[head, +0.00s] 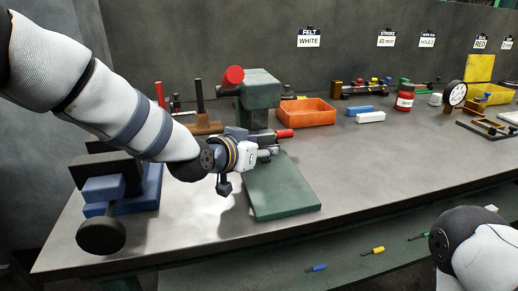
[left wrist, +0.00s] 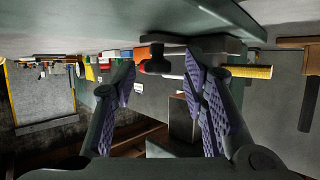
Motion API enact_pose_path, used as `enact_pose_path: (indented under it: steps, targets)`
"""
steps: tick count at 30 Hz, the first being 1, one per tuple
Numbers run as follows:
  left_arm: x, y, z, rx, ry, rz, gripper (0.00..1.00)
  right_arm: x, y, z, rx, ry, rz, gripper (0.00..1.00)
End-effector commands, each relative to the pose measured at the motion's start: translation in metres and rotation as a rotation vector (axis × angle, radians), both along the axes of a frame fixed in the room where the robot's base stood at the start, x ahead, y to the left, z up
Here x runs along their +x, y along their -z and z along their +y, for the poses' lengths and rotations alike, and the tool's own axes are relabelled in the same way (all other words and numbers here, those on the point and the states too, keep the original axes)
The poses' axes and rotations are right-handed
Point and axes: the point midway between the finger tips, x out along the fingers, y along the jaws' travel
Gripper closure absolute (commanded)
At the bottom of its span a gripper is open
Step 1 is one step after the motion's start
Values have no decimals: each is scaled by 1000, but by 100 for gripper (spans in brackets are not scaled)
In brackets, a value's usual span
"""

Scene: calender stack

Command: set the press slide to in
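The green press (head: 262,92) stands on the bench with a red knob (head: 233,75) on its upper left. A short red handle (head: 284,134) on a dark shaft sticks out to the right, low at the press; it looks like the slide's handle. A green base plate (head: 280,188) lies in front. My left gripper (head: 266,154) is just in front of and below the red handle, over the back of the plate. In the left wrist view, my left gripper's fingers (left wrist: 160,95) are spread with nothing clearly held. Whether a finger touches the handle, I cannot tell. My right gripper is out of frame.
An orange tray (head: 302,112) stands behind and right of the press. White and blue blocks (head: 370,117), a red jar (head: 404,98) and a dial gauge (head: 455,94) are farther right. A blue-and-black device (head: 120,185) stands left. The front right bench is clear.

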Motion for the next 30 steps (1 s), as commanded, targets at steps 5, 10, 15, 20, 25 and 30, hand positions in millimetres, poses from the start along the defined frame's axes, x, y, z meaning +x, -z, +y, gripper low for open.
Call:
enact_pose_path:
  steps: [5, 10, 15, 20, 25, 30]
  targets:
    - [-18, -10, 10, 0, -1, -1, 60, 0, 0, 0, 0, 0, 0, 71]
    - [-57, -29, 30, -1, 0, -2, 60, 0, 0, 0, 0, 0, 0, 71]
    - [-87, -41, 45, 0, 0, -1, 60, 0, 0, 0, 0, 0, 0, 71]
    - [-98, -46, 50, 0, 0, 0, 60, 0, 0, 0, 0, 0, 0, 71]
    - [-98, -46, 50, 0, 1, 1, 60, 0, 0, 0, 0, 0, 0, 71]
    - [-98, -46, 50, 0, 1, 1, 60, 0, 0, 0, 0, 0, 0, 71]
